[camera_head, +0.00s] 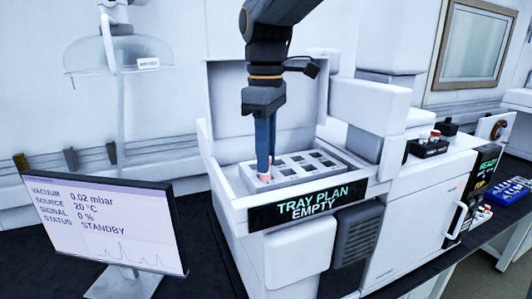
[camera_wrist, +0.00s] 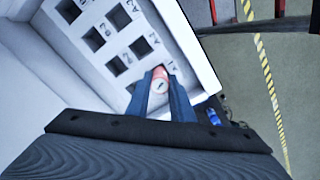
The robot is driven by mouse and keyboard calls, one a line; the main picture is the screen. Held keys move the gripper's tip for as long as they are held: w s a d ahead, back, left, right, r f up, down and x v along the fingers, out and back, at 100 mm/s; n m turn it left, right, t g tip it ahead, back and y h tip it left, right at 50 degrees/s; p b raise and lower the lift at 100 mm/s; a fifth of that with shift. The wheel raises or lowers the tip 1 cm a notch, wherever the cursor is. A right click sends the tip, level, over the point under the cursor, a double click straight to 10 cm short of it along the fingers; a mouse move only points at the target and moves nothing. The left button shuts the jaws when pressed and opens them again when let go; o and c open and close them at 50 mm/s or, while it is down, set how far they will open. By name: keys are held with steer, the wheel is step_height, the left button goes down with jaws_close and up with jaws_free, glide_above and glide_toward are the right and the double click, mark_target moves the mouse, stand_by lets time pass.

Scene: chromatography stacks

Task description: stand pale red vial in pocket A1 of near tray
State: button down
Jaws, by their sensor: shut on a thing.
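The pale red vial (camera_head: 265,177) is between the fingertips of my gripper (camera_head: 265,168), low over the near left corner of the light grey tray (camera_head: 296,182). In the wrist view the vial (camera_wrist: 160,84) shows its cap end between the two blue fingers of my gripper (camera_wrist: 161,92), which are shut on it. The tray (camera_wrist: 96,48) has square dark pockets with printed labels beside them. The vial covers the corner pocket by the label that looks like A1. Its lower end is hidden, so I cannot tell how deep it sits. The other visible pockets look empty.
The tray lies in an open white instrument bay with a raised lid (camera_head: 235,88) behind and a white block (camera_head: 368,105) at right. A front display (camera_head: 312,207) reads TRAY PLAN EMPTY. A monitor (camera_head: 105,228) stands at left.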

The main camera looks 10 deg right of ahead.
steer(key=shift+f, duration=0.25)
steer(key=shift+f, duration=0.35)
stand_by(0.3)
steer(key=c, duration=1.1)
jaws_free()
steer(key=shift+r+p, duration=0.65)
steer(key=shift+r, duration=2.85)
